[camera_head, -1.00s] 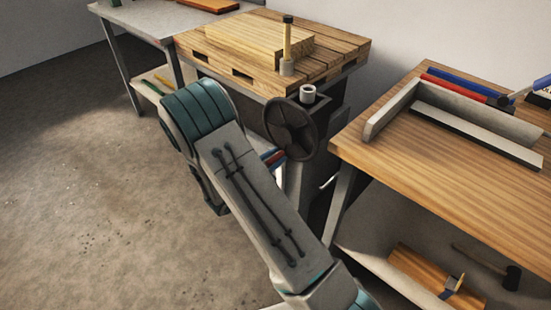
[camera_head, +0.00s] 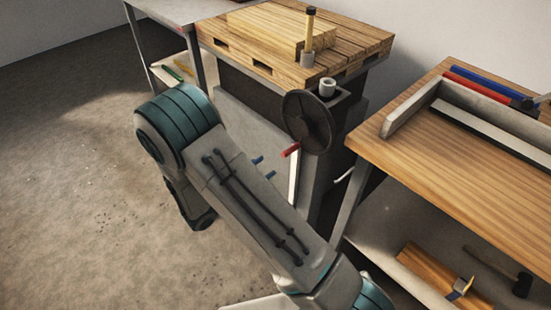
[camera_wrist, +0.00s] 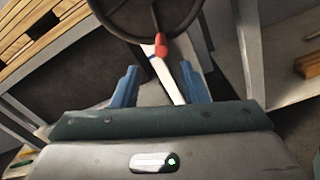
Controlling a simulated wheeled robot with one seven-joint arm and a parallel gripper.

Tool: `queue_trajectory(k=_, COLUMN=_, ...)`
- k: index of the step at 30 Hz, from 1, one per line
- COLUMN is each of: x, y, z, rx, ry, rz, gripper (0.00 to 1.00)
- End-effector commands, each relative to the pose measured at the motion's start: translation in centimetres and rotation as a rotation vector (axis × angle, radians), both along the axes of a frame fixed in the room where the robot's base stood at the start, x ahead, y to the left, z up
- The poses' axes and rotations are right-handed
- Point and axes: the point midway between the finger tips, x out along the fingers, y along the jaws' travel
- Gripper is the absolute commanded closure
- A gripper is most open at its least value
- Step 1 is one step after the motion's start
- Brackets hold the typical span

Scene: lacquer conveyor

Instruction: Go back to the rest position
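My gripper shows in the wrist view (camera_wrist: 159,86) as two blue fingers set well apart, with no object clasped between them. In the head view the blue fingertips (camera_head: 264,167) show just past my grey and teal arm, low in front of the workbench's side. The dark handwheel (camera_head: 307,121) with its red handle (camera_head: 291,150) is up and to the right of the fingers. In the wrist view the wheel (camera_wrist: 150,14) and red handle (camera_wrist: 161,46) lie beyond the fingertips, apparently clear of them. Most of my gripper is hidden by my arm in the head view.
A wooden-topped workbench (camera_head: 345,52) carries a lighter board (camera_head: 270,28) and an upright wooden-handled tool (camera_head: 310,30). A wooden table (camera_head: 440,150) stands at right, with a mallet (camera_head: 520,283) on its lower shelf. The floor (camera_head: 70,150) at left is clear.

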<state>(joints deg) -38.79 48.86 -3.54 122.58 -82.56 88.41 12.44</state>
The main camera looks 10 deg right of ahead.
Motion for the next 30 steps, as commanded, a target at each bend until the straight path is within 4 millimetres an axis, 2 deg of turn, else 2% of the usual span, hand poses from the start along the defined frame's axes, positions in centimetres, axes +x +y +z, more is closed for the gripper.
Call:
queue_trajectory(k=6, x=-1.0, y=1.7, z=0.0, rx=0.0, ry=0.0, rz=0.0, gripper=0.6)
queue_trajectory(k=23, x=-1.0, y=1.8, z=0.1, rx=0.002, ry=-0.001, rz=-0.004, gripper=0.6)
queue_trajectory(k=26, x=-1.3, y=1.1, z=1.3, rx=0.028, ry=-0.006, rz=-0.039, gripper=0.6)
queue_trajectory(k=30, x=-2.7, y=-1.6, z=5.0, rx=0.134, ry=-0.023, rz=-0.177, gripper=0.6)
